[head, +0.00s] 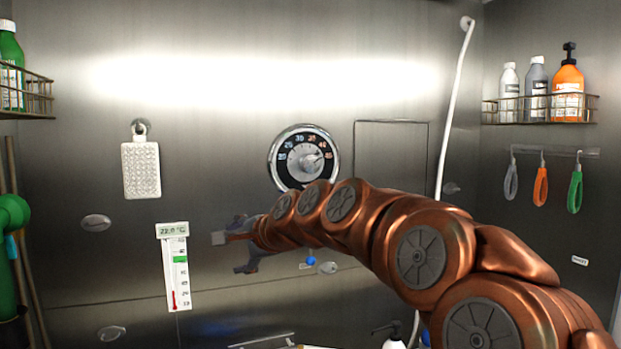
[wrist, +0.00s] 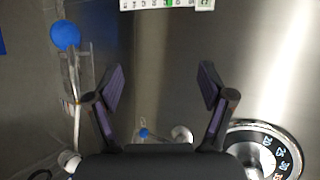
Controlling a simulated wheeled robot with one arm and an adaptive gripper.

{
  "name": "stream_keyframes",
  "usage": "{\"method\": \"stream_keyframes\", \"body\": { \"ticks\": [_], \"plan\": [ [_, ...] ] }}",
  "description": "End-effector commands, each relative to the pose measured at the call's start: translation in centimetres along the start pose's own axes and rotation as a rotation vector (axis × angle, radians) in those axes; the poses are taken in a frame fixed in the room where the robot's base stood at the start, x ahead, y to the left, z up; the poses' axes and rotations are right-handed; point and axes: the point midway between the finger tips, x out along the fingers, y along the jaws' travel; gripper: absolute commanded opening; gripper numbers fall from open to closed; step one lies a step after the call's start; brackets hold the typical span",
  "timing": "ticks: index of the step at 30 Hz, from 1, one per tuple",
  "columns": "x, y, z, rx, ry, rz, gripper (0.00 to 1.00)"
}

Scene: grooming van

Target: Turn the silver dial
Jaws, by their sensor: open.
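The silver dial (head: 303,160) is a round knob inside a black number ring with a chrome rim, on the steel back wall in the middle of the head view. Its pointer leans to the upper right. The dial (wrist: 262,158) also shows at the lower right of the wrist view, partly cut off. My gripper (head: 231,254) is below and left of the dial, pointing left, apart from it. In the wrist view my gripper (wrist: 158,80) has its two fingers spread with nothing between them.
A thermometer (head: 174,268) hangs left of my gripper, and a white brush-like pad (head: 141,170) hangs above it. A square panel (head: 391,155) is right of the dial. Bottles (head: 567,90) stand on a right rack above hanging colored tools (head: 541,186).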

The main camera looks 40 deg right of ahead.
Motion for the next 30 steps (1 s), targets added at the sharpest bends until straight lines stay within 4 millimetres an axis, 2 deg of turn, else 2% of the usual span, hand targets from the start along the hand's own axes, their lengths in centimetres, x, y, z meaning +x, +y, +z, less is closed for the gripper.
{"method": "stream_keyframes", "body": {
  "ticks": [1,3,6,9,12,15,19,30],
  "plan": [
    [-0.4,-3.0,-3.0,0.108,0.036,-0.082,0.81],
    [-1.2,-6.5,-7.1,0.255,0.078,-0.196,0.81],
    [-3.3,-10.6,-12.6,0.438,0.125,-0.351,0.81],
    [-5.3,-13.0,-17.1,0.577,0.156,-0.471,0.81],
    [-6.9,-14.3,-20.1,0.667,0.172,-0.551,0.81],
    [-7.8,-15.0,-21.6,0.713,0.179,-0.595,0.81],
    [-7.8,-15.5,-22.3,0.727,0.181,-0.611,0.81],
    [-4.7,-17.2,-23.5,0.724,0.180,-0.607,0.81]
  ]
}}
